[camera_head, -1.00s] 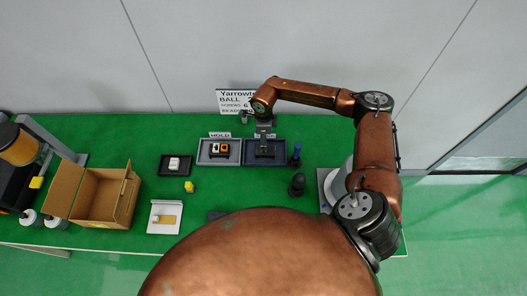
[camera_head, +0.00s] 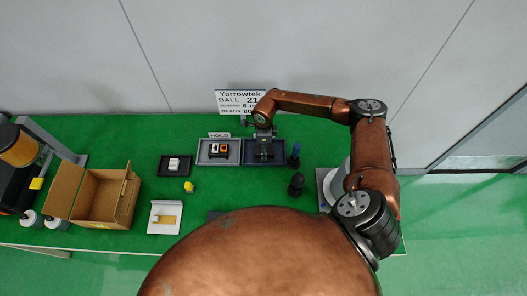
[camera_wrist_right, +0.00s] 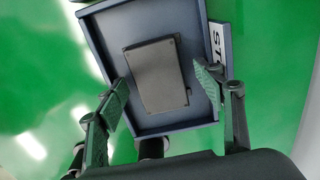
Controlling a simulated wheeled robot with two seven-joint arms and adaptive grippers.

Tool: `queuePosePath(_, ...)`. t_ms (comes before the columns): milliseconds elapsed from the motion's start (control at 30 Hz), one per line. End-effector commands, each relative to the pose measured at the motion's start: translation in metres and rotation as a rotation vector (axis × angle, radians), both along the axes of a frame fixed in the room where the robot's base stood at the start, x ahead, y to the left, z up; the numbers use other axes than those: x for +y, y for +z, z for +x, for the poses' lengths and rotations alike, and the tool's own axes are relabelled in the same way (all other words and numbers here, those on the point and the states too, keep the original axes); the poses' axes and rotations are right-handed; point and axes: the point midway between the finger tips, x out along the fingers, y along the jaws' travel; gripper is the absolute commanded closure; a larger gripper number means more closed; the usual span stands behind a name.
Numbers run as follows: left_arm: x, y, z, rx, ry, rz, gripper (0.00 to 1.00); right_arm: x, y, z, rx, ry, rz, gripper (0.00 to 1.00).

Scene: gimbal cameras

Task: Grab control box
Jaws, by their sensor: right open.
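A dark, flat rectangular box, probably the control box (camera_wrist_right: 154,75), lies in a blue-grey tray (camera_wrist_right: 96,48) in the right wrist view. In the head view the same tray (camera_head: 309,160) is at the back of the green table, and my gripper partly covers what lies in it. My right gripper (camera_wrist_right: 163,88) is open, with one finger on each side of the box and gaps between. It also shows over the tray in the head view (camera_head: 264,152). My left gripper is out of view.
A grey tray marked HOLD (camera_head: 203,160) holds orange and white items just left. Dark bottle-like objects (camera_head: 296,184) stand to the right. A cardboard box (camera_head: 100,200), a small black tray (camera_head: 164,172) and a yellow piece (camera_head: 189,187) lie further left.

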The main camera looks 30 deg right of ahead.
Motion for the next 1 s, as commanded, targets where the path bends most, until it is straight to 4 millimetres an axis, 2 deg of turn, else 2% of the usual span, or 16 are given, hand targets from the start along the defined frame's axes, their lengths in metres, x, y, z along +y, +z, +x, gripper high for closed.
queuePosePath(400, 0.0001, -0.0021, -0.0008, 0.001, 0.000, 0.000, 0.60, 0.0000, -0.0017, 0.0001, 0.000, 0.000, 0.000, 0.38)
queuePosePath(1000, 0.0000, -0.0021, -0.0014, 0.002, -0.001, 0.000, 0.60, 0.0000, -0.0018, 0.0001, 0.000, 0.000, 0.000, 0.80)
